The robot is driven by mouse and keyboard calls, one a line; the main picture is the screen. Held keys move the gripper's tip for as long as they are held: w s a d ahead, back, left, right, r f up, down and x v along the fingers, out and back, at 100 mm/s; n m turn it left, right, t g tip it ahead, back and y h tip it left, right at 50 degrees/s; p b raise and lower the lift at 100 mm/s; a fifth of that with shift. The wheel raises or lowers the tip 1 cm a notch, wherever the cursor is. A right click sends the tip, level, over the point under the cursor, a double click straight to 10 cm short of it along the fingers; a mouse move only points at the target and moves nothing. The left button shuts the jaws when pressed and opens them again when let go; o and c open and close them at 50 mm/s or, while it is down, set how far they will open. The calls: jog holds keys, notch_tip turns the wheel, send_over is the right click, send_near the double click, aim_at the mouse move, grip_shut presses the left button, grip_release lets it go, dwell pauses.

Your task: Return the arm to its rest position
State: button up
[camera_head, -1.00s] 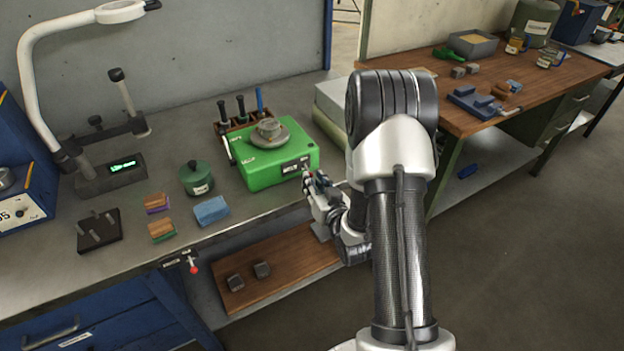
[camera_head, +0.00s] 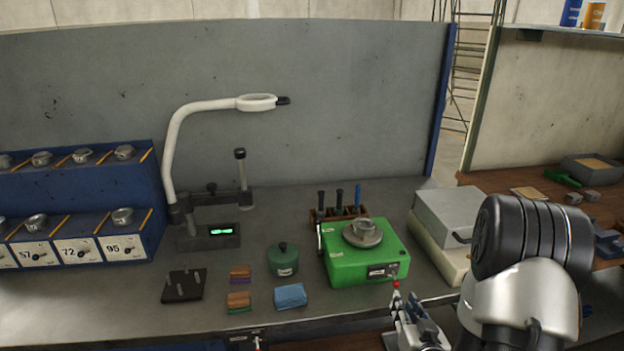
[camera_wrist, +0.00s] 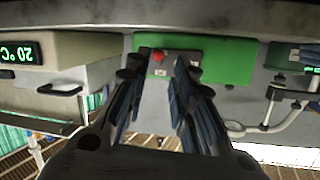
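My gripper (camera_head: 404,306) is at the bench's front edge, just in front of the right front corner of the green device (camera_head: 345,268). In the wrist view my gripper (camera_wrist: 157,80) has its two dark fingers apart, with nothing seen held between them. The green device (camera_wrist: 225,60) and its red knob (camera_wrist: 158,56) lie beyond the fingertips. The red knob (camera_head: 396,284) also shows in the head view, close to the fingertips; I cannot tell whether they touch. My arm (camera_head: 530,270) fills the lower right of the head view.
A grey box (camera_head: 450,213) stands right of the green device. A green pot (camera_head: 283,259), a blue block (camera_head: 290,296) and a dark pegged plate (camera_head: 184,286) lie left. A magnifier lamp (camera_head: 185,140) arches behind. A wooden bench (camera_head: 540,182) is at right.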

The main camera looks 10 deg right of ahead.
jog(key=s+a+r+n+g, duration=0.1)
jog(key=s+a+r+g, duration=0.15)
jog(key=r, duration=0.35)
jog(key=s+a+r+n+g, duration=0.1)
jog(key=s+a+r+g, duration=0.1)
jog(key=a+r+g, duration=0.3)
jog(key=s+a+r+g, duration=0.1)
jog(key=s+a+r, duration=0.1)
jog(key=s, duration=0.5)
jog(key=s+a+r+n+g+y, duration=0.1)
jog(key=s+a+r, duration=0.1)
jog(key=s, duration=0.5)
jog(key=s+a+r+g, duration=0.1)
jog(key=s+a+r, duration=0.1)
jog(key=s, duration=0.5)
jog(key=shift+s+a+r+y, duration=0.3)
jog(key=shift+s+a+y, duration=0.1)
jog(key=shift+a, duration=0.4)
jog(key=shift+w, duration=0.1)
